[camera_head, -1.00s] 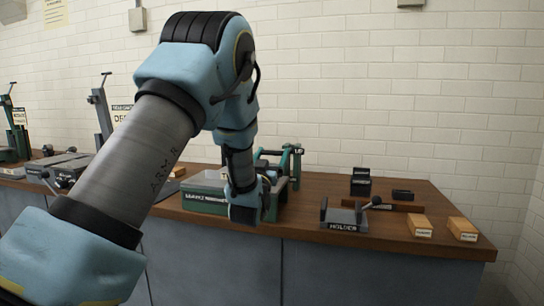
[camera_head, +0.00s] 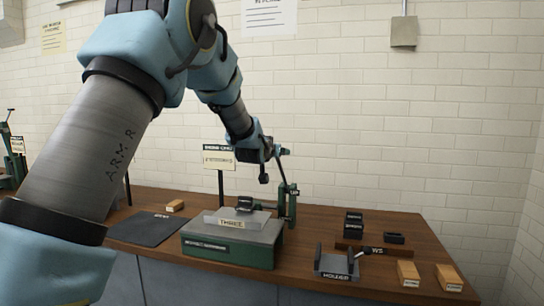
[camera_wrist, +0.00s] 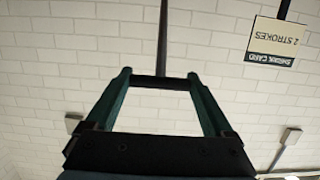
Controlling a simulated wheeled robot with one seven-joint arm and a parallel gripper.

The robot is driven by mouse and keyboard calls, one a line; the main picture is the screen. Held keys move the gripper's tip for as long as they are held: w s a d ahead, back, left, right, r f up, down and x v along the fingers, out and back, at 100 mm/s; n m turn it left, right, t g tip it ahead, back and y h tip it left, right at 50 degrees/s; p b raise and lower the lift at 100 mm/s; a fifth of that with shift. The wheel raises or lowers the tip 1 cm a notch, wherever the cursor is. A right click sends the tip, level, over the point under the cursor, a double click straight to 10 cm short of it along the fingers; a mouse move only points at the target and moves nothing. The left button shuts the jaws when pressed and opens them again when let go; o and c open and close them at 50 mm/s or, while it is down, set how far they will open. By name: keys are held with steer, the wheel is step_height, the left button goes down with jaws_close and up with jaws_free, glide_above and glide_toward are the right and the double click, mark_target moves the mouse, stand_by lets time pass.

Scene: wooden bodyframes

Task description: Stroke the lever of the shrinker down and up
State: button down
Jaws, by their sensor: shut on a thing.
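The shrinker is a green machine with a boxy base (camera_head: 232,254) on the bench in the head view. A grey piece marked THREE (camera_head: 240,224) lies on top, with a dark block (camera_head: 245,204) behind it. My gripper (camera_head: 273,154) is at the lever's top end, above the base. In the wrist view, my gripper (camera_wrist: 160,90) has its two green fingers shut on the dark lever handle (camera_wrist: 160,82). A thin dark rod runs away from the handle there.
A card reading 2 STROKES (camera_head: 219,157) stands on a post behind the shrinker. A grey holder (camera_head: 336,264), dark blocks (camera_head: 354,224) and wooden blocks (camera_head: 408,273) sit to the right. A dark mat (camera_head: 146,228) lies left. The brick wall is close behind.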

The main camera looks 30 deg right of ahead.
steer(key=shift+w+d+r, duration=0.3)
steer(key=shift+w+r, duration=0.05)
steer(key=shift+r, duration=0.2)
steer(key=shift+w+d+r, duration=0.3)
steer(key=shift+w+r, duration=0.05)
steer(key=shift+r, duration=0.3)
steer(key=shift+w+d+r, duration=0.1)
steer(key=shift+r, duration=0.05)
jaws_free()
steer(key=shift+f, duration=0.25)
steer(key=shift+s+a, duration=0.25)
steer(key=shift+s, duration=0.05)
steer(key=b+v, duration=0.3)
steer(key=v, duration=0.7)
steer(key=shift+b, duration=0.4)
